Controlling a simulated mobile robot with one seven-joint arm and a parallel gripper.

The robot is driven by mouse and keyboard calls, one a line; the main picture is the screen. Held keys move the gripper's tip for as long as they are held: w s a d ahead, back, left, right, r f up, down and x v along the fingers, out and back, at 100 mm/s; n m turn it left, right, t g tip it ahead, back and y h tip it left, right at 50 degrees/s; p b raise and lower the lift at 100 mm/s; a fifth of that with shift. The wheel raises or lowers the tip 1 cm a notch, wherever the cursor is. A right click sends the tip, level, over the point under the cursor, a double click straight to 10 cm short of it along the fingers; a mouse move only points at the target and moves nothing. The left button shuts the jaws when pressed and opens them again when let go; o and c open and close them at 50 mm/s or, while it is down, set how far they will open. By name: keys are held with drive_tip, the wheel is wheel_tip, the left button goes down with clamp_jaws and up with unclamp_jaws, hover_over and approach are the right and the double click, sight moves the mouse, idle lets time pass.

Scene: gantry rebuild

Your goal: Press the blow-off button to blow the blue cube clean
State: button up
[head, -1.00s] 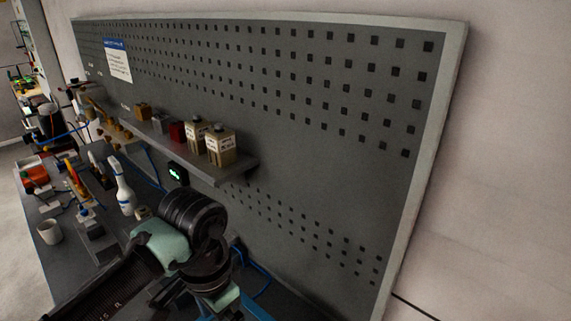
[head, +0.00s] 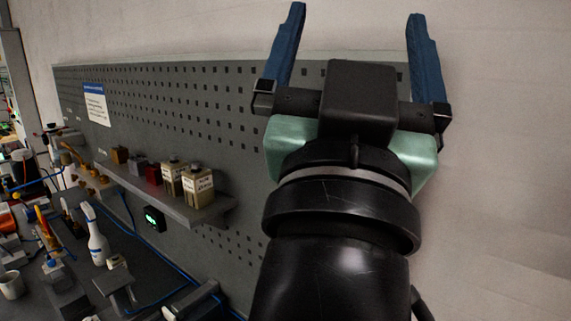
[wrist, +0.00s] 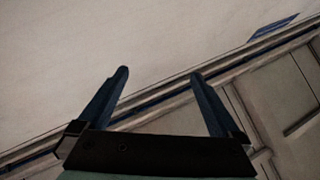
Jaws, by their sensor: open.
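My gripper (head: 356,13) is raised high in front of the pegboard in the head view. Its two blue fingers point up and are spread wide with nothing between them. In the wrist view the open fingers (wrist: 160,73) frame only a pale wall and panelling. I cannot make out the blow-off button or the blue cube in either view. My arm covers the right part of the bench and pegboard, so anything behind it is hidden.
The grey pegboard (head: 235,105) carries a shelf (head: 205,214) with several small containers (head: 198,188). A small green-lit display (head: 154,219) is below it. A white spray bottle (head: 95,240) and a white mug (head: 11,285) stand on the cluttered bench. A blue hose (head: 150,302) runs along it.

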drive_tip(key=s+a+n+t+y, duration=0.2)
drive_tip(key=s+a+n+y, duration=0.2)
drive_tip(key=a+y, duration=0.1)
drive_tip(key=shift+s+r+t+y, duration=0.25)
drive_tip(key=shift+r+t+y, duration=0.05)
drive_tip(key=shift+y, duration=0.3)
drive_tip(key=shift+a, duration=0.1)
drive_tip(key=shift+c, duration=0.3)
clamp_jaws()
idle(0.5)
